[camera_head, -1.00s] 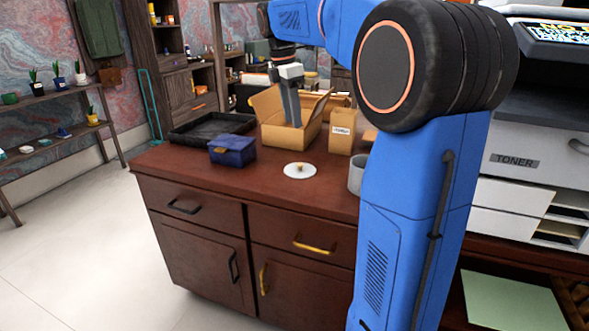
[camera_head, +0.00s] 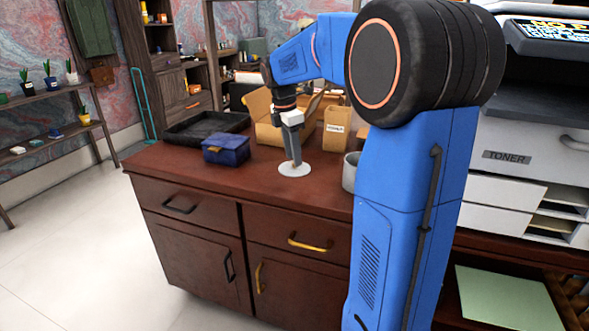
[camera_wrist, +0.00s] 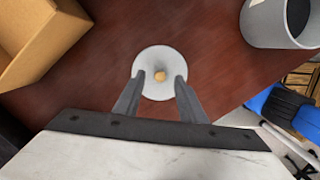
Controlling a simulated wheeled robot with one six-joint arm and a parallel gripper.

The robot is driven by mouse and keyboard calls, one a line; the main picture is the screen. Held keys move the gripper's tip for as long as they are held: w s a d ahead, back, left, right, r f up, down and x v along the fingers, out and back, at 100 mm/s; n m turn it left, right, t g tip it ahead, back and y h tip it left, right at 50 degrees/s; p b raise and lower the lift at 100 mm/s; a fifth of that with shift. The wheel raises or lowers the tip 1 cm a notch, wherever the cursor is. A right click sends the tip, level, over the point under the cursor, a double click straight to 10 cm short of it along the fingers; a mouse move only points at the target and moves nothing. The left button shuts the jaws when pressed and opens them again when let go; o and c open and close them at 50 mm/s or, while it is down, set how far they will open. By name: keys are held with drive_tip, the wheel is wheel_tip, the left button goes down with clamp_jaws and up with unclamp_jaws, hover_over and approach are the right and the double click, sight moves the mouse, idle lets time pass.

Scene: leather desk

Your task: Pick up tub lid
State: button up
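The tub lid is a flat white disc (camera_head: 295,170) with a small tan knob, lying on the brown desk top. It also shows in the wrist view (camera_wrist: 151,88), with the knob near its middle. My gripper (camera_head: 294,163) points down at the lid. In the wrist view my gripper (camera_wrist: 158,84) is open, its two fingers apart on either side of the knob, which sits slightly beyond the tips. Nothing is between the fingers. Whether the fingertips touch the lid I cannot tell.
A grey tub (camera_head: 350,172) stands right of the lid; it also shows in the wrist view (camera_wrist: 262,22). A blue box (camera_head: 226,150) is to the left, a black tray (camera_head: 180,134) behind it. An open cardboard box (camera_head: 268,132) and a small carton (camera_head: 336,135) stand behind.

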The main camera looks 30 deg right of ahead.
drive_tip(key=shift+d+f, duration=0.15)
drive_tip(key=shift+f, duration=0.85)
clamp_jaws()
drive_tip(key=shift+r, duration=0.1)
